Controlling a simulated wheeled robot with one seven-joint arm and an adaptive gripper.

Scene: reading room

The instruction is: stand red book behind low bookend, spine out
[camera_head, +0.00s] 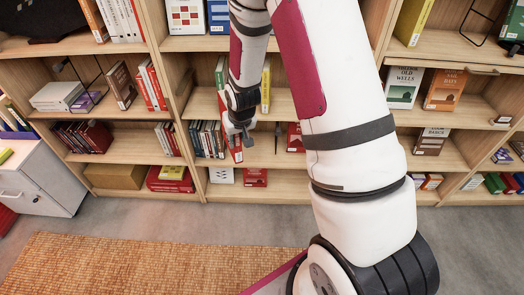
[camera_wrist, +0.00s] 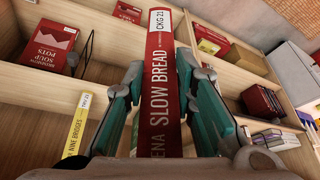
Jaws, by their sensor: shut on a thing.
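The red book (camera_wrist: 160,98), lettered "SLOW BREAD" with a white label, stands between the two fingers of my gripper (camera_wrist: 160,66) in the wrist view. Its spine faces the wrist camera. My gripper is shut on it. In the head view my gripper (camera_head: 237,138) is at the middle bookcase, with the red book (camera_head: 236,154) below it, beside a row of books. A thin black upright (camera_head: 277,137), seemingly a wire bookend, stands to the right on that shelf. A black wire bookend (camera_wrist: 87,52) also shows in the wrist view. The book's lower end is hidden.
A row of books (camera_head: 207,138) stands left of my gripper. A red book (camera_head: 295,137) is right of the wire upright. A yellow book (camera_head: 266,88) stands on the shelf above. A yellow book (camera_wrist: 77,126) is left of my fingers. An orange rug (camera_head: 130,265) lies in front.

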